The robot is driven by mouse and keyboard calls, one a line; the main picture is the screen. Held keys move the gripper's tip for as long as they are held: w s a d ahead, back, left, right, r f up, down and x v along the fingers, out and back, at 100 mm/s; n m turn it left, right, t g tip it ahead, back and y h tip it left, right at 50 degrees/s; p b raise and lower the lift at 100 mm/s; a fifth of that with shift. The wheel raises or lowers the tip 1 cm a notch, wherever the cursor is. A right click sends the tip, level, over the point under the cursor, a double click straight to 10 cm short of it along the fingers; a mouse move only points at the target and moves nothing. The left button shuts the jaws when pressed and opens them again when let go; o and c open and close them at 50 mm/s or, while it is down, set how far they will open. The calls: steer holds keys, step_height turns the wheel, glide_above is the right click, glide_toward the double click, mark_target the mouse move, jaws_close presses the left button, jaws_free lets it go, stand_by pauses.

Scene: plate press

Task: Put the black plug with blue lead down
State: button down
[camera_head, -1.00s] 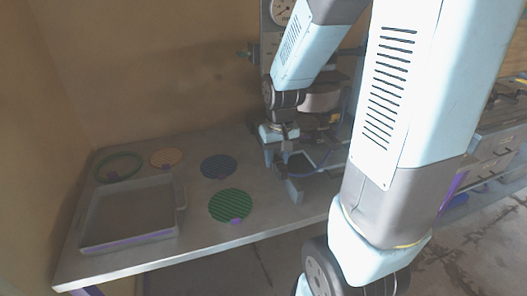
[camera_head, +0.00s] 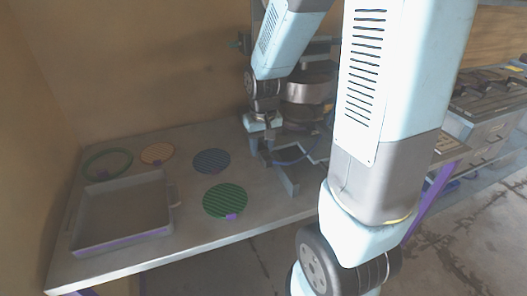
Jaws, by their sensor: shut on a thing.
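My gripper (camera_head: 264,142) points down over the right part of the grey table, just in front of the press. It is shut on the black plug, which is small and dark between the fingers and hard to make out. I cannot tell whether the plug touches the table.
The press (camera_head: 308,88) stands close behind my gripper. A grey tray (camera_head: 121,242) is at the left of the table (camera_head: 207,245). Green (camera_head: 224,199), blue (camera_head: 211,161), orange (camera_head: 156,153) and dark green-rimmed (camera_head: 107,162) round plates lie nearby. Drawers (camera_head: 485,135) stand at the right.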

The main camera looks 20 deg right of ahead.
steer(key=w+f, duration=0.2)
steer(key=w, duration=0.1)
steer(key=w+f, duration=0.3)
steer(key=w, duration=0.1)
steer(key=w+f, duration=0.2)
steer(key=w, duration=0.2)
steer(key=shift+a+f, duration=0.15)
steer(key=shift+f, duration=0.25)
steer(key=shift+w+f, duration=0.45)
steer(key=shift+f, duration=1.65)
steer(key=shift+f, duration=0.1)
steer(key=c, duration=0.7)
jaws_free()
